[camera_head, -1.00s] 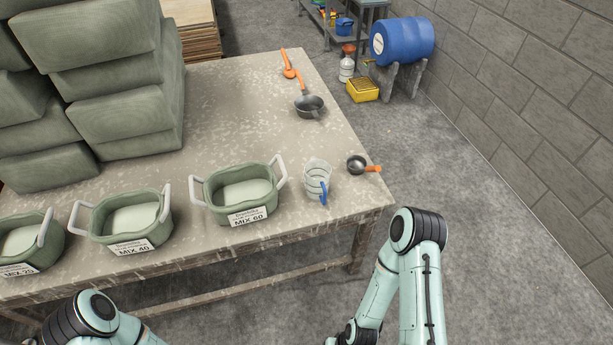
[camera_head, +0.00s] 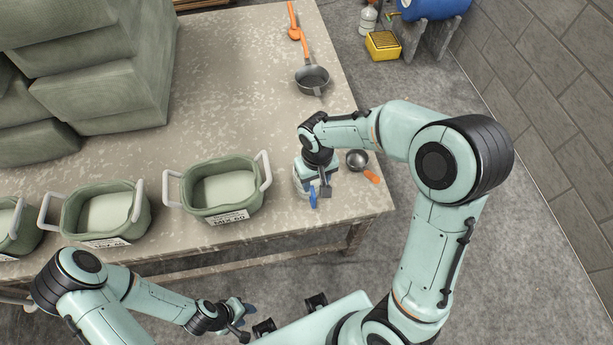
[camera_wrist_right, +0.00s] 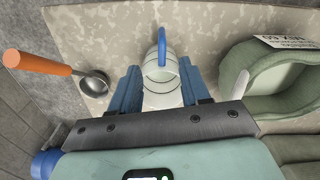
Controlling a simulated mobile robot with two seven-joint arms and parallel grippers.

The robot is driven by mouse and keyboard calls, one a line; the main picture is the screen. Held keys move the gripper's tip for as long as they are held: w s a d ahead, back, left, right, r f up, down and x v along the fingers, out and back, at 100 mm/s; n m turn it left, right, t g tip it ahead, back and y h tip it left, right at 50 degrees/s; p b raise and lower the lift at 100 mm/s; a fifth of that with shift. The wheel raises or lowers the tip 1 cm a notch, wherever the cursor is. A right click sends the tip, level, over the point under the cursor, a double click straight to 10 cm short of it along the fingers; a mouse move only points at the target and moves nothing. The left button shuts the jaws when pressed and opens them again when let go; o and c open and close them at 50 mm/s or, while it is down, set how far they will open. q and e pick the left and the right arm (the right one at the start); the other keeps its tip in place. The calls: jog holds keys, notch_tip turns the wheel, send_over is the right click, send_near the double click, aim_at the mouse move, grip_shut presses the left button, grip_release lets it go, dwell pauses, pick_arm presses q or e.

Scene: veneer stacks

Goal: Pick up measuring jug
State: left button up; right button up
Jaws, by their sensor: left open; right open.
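The measuring jug (camera_head: 299,179) is clear with a blue handle and stands on the table, mostly hidden under my right gripper in the head view. In the right wrist view the jug (camera_wrist_right: 161,75) lies between and just beyond the two blue fingers, its blue handle pointing up in the picture. My right gripper (camera_wrist_right: 158,88) is open, with one finger on each side of the jug; I cannot tell whether they touch it. My left gripper (camera_head: 245,310) is open and empty, low in front of the table.
A tub marked MIX 60 (camera_head: 192,204) stands left of the jug, with more tubs further left. A small ladle with an orange handle (camera_head: 370,176) lies close on the right. A pan (camera_head: 312,79) lies further back. Large green blocks (camera_head: 105,95) fill the back left.

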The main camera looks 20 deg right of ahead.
aim_at(315, 196)
jog(key=f, duration=0.6)
jog(key=shift+s+a, duration=0.1)
jog(key=shift+s, duration=0.2)
notch_tip(315, 196, down, 6)
jog(key=shift+a+r, duration=0.1)
grip_shut()
